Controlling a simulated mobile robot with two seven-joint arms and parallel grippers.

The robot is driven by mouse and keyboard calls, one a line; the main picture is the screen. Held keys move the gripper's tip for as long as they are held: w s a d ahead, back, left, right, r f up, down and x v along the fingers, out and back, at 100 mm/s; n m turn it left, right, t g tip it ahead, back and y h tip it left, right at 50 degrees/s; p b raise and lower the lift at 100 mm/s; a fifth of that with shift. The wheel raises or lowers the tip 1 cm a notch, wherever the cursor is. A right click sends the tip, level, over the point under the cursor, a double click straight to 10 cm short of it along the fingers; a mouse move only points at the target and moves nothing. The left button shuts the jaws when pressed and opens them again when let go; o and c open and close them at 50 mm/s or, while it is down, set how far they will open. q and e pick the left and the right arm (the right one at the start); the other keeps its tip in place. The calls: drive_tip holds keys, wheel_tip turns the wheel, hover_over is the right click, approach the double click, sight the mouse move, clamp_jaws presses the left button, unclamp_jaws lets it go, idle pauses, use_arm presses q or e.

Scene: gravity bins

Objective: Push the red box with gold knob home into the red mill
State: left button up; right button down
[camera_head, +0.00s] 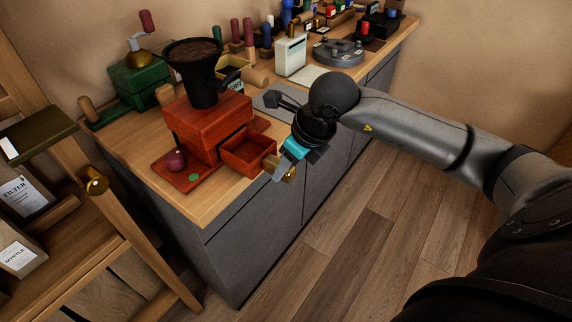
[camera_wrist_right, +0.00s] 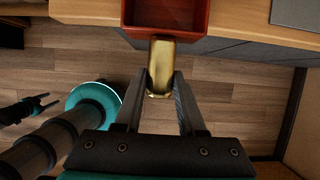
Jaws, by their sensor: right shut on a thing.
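The red mill (camera_head: 205,118) stands on the wooden counter with a black hopper (camera_head: 196,70) on top. The red box (camera_head: 246,148) sticks out of the mill's front like a drawer, its open top showing; it also shows in the right wrist view (camera_wrist_right: 165,29). Its gold knob (camera_wrist_right: 160,64) is on the outer face. My right gripper (camera_head: 279,171) is shut on the knob, over the counter's front edge; its two fingers (camera_wrist_right: 161,84) flank the knob in the wrist view. I do not see my left gripper in the head view.
A green mill (camera_head: 143,80) stands behind the red one. A white box (camera_head: 291,55), a grey round stand (camera_head: 338,53) and several coloured handles fill the counter's back. A wooden shelf (camera_head: 100,230) with bags stands at left. The floor before the cabinet is clear.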

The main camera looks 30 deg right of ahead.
sight(264, 154)
idle(0.4)
drive_tip(key=shift+w+a+b, duration=0.2)
drive_tip(key=shift+w+a, duration=0.15)
drive_tip(key=shift+w, duration=0.5)
drive_tip(key=shift+w+a+b, duration=0.15)
drive_tip(key=shift+w+a, duration=0.25)
drive_tip(key=shift+w, duration=0.45)
drive_tip(key=shift+w+a+b, duration=0.2)
drive_tip(key=shift+w+a, duration=0.15)
drive_tip(key=shift+w, duration=0.5)
drive_tip(key=shift+w+a+b, duration=0.15)
drive_tip(key=shift+w+a, duration=0.15)
drive_tip(key=shift+w, duration=0.5)
drive_tip(key=shift+w+a+b, duration=0.2)
drive_tip(key=shift+w+a, duration=0.15)
drive_tip(key=shift+w, duration=0.45)
drive_tip(key=shift+w+a+b, duration=0.15)
drive_tip(key=shift+w+a, duration=0.15)
drive_tip(key=shift+w, duration=0.5)
drive_tip(key=shift+c, duration=2.1)
unclamp_jaws()
drive_tip(key=p+v, duration=0.2)
drive_tip(key=v, duration=1.3)
drive_tip(key=shift+s, duration=0.15)
